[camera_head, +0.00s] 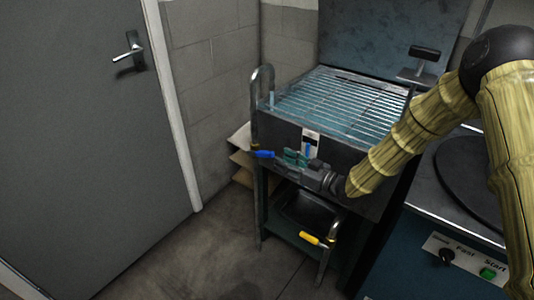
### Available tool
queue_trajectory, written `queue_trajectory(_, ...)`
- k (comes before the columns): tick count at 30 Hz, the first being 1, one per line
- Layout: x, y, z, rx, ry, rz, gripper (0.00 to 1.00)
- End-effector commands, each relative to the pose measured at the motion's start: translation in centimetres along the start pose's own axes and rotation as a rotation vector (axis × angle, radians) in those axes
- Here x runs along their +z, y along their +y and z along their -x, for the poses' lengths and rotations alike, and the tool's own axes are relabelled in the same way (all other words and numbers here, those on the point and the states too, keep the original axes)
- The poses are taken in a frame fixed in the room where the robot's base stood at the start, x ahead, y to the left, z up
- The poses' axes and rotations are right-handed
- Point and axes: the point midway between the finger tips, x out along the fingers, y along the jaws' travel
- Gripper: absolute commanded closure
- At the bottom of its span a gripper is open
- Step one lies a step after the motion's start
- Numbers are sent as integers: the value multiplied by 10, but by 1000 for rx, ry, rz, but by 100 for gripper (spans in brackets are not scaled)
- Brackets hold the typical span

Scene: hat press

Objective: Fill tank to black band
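The tank (283,128) is a dark box with a wire grid (345,98) over its top and a bluish surface beneath the bars. A small white gauge (311,134) with a blue column is on its front face. A dark mark shows on the gauge, but it is too small to read the level against it. A bent metal pipe (256,100) rises at the tank's left, with a blue valve handle (264,154) low on it. My gripper (291,163) is in front of the tank, below the gauge and right of the blue handle, apparently apart from it. Its finger opening is unclear.
A yellow-handled valve (318,239) sits on a lower pipe beneath the tank. A blue cabinet with a control panel (462,262) stands at the right. A grey door (80,130) is at left. Floor (190,255) is clear between door and tank stand.

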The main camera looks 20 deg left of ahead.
Motion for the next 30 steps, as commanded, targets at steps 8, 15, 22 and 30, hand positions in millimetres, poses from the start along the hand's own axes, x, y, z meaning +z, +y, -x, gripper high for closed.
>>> queue_trajectory(8, 1, 0, -46, 1, 1, -1, 61)
queue_trajectory(15, 1, 0, -71, 1, 0, 0, 61)
queue_trajectory(22, 0, 1, -78, 2, 0, -1, 61)
queue_trajectory(30, 1, 0, -78, 2, -1, -2, 73)
